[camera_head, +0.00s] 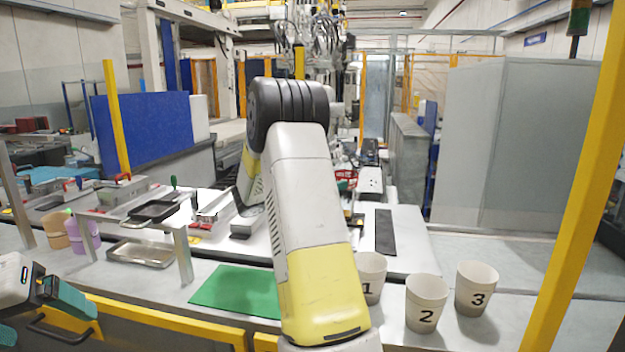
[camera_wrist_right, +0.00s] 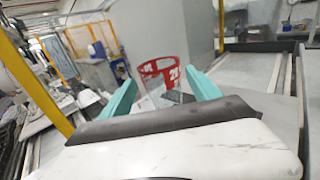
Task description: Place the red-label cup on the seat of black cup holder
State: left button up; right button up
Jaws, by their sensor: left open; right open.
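In the right wrist view, a cup-like thing with a red label and pale markings (camera_wrist_right: 160,68) shows between the teal fingertips of my right gripper (camera_wrist_right: 161,80). Its lower part looks clear. The fingers are open and stand apart on either side of it in the picture; I cannot tell how far beyond them it is. In the head view, a small red patch (camera_head: 346,175) shows beside my large arm, which hides much of the middle. My left gripper (camera_head: 38,312) is open and empty at the lower left. I cannot make out the black cup holder for certain.
White cups numbered 1 (camera_head: 371,270), 2 (camera_head: 426,290) and 3 (camera_head: 477,283) stand at the front right. A green mat (camera_head: 230,290) lies left of my arm. A metal tray (camera_head: 140,254), a purple cup (camera_head: 85,236) and a yellow post (camera_head: 580,190) are also near.

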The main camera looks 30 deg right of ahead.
jog(key=s+a+f+m+g+y, duration=0.1)
jog(key=s+a+m+y, duration=0.35)
jog(key=s, duration=0.35)
jog(key=s+a+f+m+y, duration=0.2)
jog(key=s+a+m+y, duration=0.3)
jog(key=s, duration=0.4)
jog(key=s+a+r+m+t+y, duration=0.1)
jog(key=s+a+m+y, duration=0.3)
jog(key=a, duration=0.7)
jog(key=s+a+r+m+t+y, duration=0.1)
jog(key=s+a+m+t+y, duration=0.3)
jog(key=a, duration=0.7)
jog(key=s+m+y, duration=0.1)
jog(key=s+y, duration=0.1)
jog(key=s, duration=0.1)
jog(key=shift+a+t+y, duration=0.15)
jog(key=shift+t+y, duration=0.15)
jog(key=shift+y, duration=0.05)
jog(key=shift+r, duration=0.1)
